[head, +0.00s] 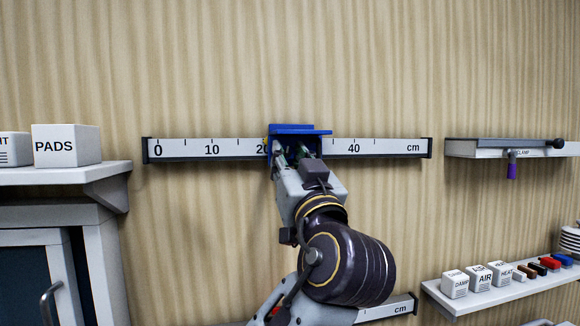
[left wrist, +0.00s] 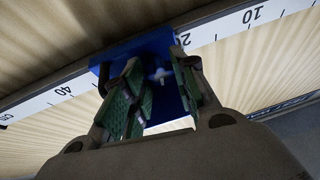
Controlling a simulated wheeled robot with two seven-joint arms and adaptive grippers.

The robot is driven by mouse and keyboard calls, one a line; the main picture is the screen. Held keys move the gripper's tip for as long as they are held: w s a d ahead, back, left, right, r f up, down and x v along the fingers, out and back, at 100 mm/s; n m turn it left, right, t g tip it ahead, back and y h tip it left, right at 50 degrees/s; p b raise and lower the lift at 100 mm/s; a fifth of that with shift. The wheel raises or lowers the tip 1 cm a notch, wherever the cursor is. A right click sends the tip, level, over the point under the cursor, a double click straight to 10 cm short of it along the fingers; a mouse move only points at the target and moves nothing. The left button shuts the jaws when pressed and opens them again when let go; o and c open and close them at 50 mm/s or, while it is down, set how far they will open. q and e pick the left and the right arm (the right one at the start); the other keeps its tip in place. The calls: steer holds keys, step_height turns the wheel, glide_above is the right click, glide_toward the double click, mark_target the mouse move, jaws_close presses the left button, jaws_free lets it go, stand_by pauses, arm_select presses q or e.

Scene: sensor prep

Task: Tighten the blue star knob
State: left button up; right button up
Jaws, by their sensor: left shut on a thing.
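A blue slider (head: 292,129) sits on the upper white ruler rail (head: 220,149), a little past the 20 mark. My left gripper (head: 291,152) reaches up to the slider's front and covers most of it in the head view. In the left wrist view, the green-padded fingers lie on either side of the blue star knob (left wrist: 159,72) in front of the blue slider (left wrist: 149,49). The gripper is shut on the knob, whose star shape is mostly hidden and dark; a small pale part shows at its middle. My right gripper is not in view.
A second rail (head: 392,310) runs lower down, partly behind my left arm. A left shelf (head: 60,174) holds a PADS box (head: 66,145). At right are a clamp shelf (head: 480,150) and a lower shelf (head: 500,296) with labelled boxes and small coloured pieces.

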arm_select(q)
steer(key=shift+a+m+h+b, duration=0.1)
steer(key=shift+m+h+b, duration=0.35)
steer(key=shift+m+h, duration=0.8)
steer(key=shift+m+y, duration=0.35)
steer(key=o, duration=1)
steer(key=shift+o, duration=0.2)
steer(key=v, duration=1.2)
steer(key=shift+f, duration=0.2)
